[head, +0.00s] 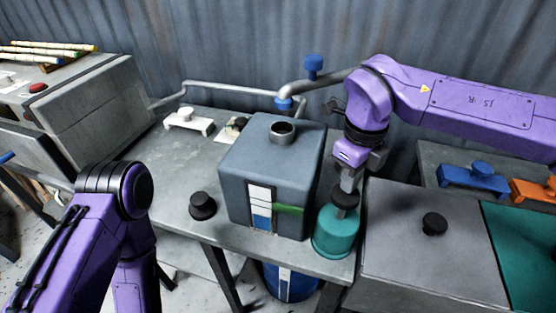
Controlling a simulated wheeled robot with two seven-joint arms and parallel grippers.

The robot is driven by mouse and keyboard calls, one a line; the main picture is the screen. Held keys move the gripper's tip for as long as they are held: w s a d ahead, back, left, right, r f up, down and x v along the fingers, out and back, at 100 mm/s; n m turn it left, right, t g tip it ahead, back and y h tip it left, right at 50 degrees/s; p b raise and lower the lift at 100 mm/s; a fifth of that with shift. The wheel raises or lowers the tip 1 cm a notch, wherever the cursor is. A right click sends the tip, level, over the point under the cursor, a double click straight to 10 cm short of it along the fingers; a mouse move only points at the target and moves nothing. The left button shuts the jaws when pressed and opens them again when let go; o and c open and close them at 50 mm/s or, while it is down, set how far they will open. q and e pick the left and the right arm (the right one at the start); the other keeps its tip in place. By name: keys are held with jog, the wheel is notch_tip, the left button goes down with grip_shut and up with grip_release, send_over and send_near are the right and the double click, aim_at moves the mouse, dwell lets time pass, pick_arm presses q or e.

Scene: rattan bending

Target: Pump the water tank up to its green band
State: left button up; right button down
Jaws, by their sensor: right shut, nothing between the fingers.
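The water tank (240,165) is a grey-blue box with a round filler neck on top, standing on the metal table. Its front has a white upright gauge (260,194) with blue in the lower part. A green band (289,209) sits beside the gauge; the blue's top looks close to its height, but it is too small to tell exactly. The teal pump (335,236) with a black knob on top stands right of the tank. My right gripper (347,188) is shut and empty, pointing down at the knob; whether it touches is unclear. My left arm shows at lower left, its gripper out of view.
A pipe with blue valve knobs (313,64) runs behind the tank. A black knob (203,205) stands left of it. A grey lidded box (400,255) is close right of the pump. A blue container (290,283) is under the table.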

aim_at(346, 194)
jog(key=shift+f+b, duration=1.85)
jog(key=shift+f, duration=1.35)
notch_tip(346, 194, up, 7)
jog(key=p, duration=0.7)
jog(key=shift+f, duration=0.25)
jog(key=shift+f, duration=0.1)
jog(key=shift+f+b, duration=0.5)
jog(key=shift+f, duration=0.1)
jog(key=shift+f+b, duration=1.35)
jog(key=shift+f, duration=1.2)
notch_tip(346, 194, up, 7)
jog(key=p, duration=0.7)
jog(key=shift+f, duration=0.25)
